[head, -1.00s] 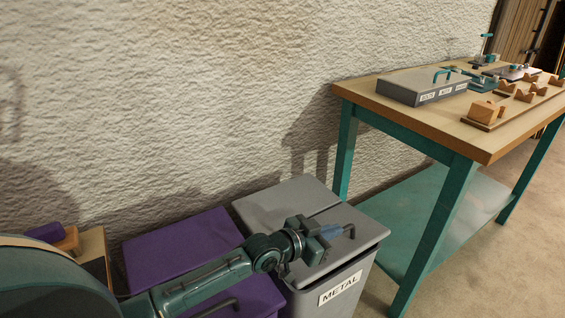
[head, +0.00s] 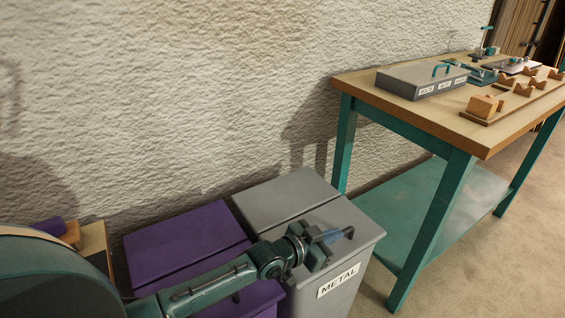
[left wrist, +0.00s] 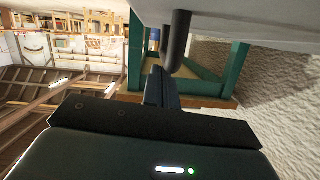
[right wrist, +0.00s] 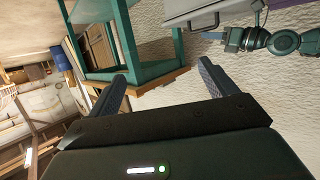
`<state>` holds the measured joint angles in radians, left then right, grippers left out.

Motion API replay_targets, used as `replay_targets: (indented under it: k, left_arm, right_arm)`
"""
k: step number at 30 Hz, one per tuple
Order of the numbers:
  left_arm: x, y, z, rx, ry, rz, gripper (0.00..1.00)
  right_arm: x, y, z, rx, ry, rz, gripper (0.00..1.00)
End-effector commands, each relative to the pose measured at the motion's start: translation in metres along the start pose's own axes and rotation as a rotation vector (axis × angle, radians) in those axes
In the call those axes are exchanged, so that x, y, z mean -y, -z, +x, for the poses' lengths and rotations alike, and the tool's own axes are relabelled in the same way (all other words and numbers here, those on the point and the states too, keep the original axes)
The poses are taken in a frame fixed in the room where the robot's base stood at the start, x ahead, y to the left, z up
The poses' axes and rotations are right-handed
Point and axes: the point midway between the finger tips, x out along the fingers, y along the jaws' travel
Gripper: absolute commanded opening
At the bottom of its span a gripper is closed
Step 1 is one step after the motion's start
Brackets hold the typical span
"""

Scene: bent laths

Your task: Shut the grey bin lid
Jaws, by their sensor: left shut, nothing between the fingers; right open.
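The grey bin (head: 340,292) with a METAL label stands by the wall. Its front lid (head: 322,222) lies flat on the bin, with no gap showing at the front. A dark handle (head: 349,233) stands at the lid's front edge. My left gripper (head: 333,237) is shut and empty, low over the lid beside the handle. In the left wrist view the shut fingers (left wrist: 160,82) are close to the handle (left wrist: 178,42); I cannot tell if they touch. My right gripper (right wrist: 163,72) is open and empty, away from the bin, and out of the head view.
A purple bin (head: 190,240) stands directly left of the grey bin, under my left arm. A workbench (head: 455,125) with teal legs stands to the right, carrying a grey box (head: 420,85) and wooden blocks. The floor (head: 460,285) at the front right is clear.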

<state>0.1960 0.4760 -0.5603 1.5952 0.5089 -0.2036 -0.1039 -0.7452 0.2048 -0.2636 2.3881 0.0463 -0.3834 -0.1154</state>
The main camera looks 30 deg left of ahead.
Motion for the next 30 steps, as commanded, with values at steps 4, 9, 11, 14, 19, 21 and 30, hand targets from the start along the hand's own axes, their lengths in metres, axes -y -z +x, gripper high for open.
replay_targets:
  k: [4,9,11,14,19,21,30]
  left_arm:
    - [0.000,0.008,-0.002,0.001,-0.001,-0.002,0.00]
    - [0.003,0.034,-0.005,0.000,0.002,-0.002,0.00]
    - [0.004,0.045,-0.007,0.000,0.003,-0.003,0.00]
    - [0.003,0.040,-0.027,0.006,0.002,-0.001,0.00]
    - [0.002,0.039,-0.066,0.005,0.002,-0.001,0.00]
    - [0.001,0.040,-0.079,0.004,0.003,0.000,0.00]
    - [0.001,0.039,-0.105,0.001,0.003,-0.001,0.00]
  right_arm:
    - [-0.001,0.009,-0.003,-0.007,-0.002,0.008,0.84]
    - [-0.009,0.033,-0.022,-0.028,-0.032,0.070,0.84]
    - [-0.013,0.043,-0.030,-0.040,-0.046,0.098,0.84]
    - [-0.015,0.046,-0.034,-0.051,-0.054,0.121,0.84]
    - [-0.018,0.053,-0.040,-0.061,-0.063,0.142,0.84]
    - [-0.019,0.055,-0.042,-0.064,-0.066,0.149,0.84]
    - [-0.018,0.053,-0.039,-0.051,-0.062,0.156,0.84]
